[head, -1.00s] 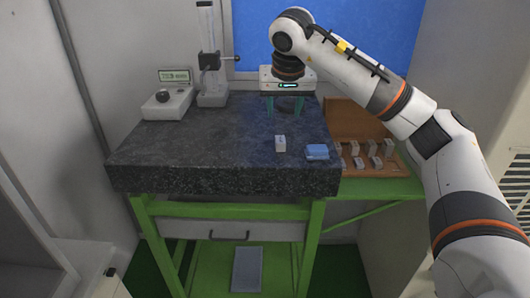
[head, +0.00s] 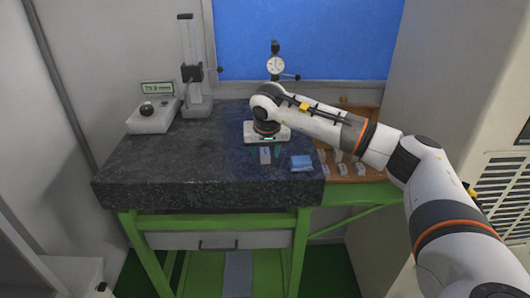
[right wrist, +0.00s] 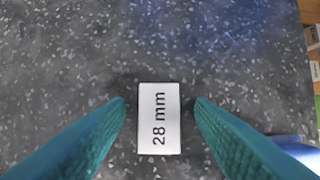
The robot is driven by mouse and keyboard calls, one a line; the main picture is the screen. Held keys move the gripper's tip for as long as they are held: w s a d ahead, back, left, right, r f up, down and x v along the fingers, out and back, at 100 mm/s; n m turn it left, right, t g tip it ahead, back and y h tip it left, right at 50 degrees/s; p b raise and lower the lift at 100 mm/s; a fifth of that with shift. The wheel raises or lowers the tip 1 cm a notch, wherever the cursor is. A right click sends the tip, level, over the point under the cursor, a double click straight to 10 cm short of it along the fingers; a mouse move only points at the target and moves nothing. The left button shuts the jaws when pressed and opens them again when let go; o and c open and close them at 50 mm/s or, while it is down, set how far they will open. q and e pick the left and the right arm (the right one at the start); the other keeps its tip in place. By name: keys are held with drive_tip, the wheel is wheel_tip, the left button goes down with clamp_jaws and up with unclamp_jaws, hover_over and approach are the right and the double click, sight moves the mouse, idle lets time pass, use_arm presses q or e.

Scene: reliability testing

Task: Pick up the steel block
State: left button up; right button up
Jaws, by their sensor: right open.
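The steel block (head: 265,155) stands on the dark granite surface plate near its front right part. In the right wrist view the block (right wrist: 159,118) shows a pale top face marked "28 mm". My right gripper (head: 266,150) is above the block, pointing down. In the right wrist view its two teal fingers (right wrist: 160,108) are open, one on each side of the block, with a visible gap on both sides. How far the fingertips are above the plate is hard to tell. My left gripper is not in view.
A blue cloth (head: 301,162) lies right of the block. A wooden case (head: 352,165) with several more blocks stands at the right. A dial gauge stand (head: 275,66), a height stand (head: 196,90) and a display box (head: 152,115) are at the back. The plate's (head: 170,160) left side is clear.

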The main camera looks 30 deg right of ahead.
clamp_jaws()
drive_tip(key=shift+r, duration=0.15)
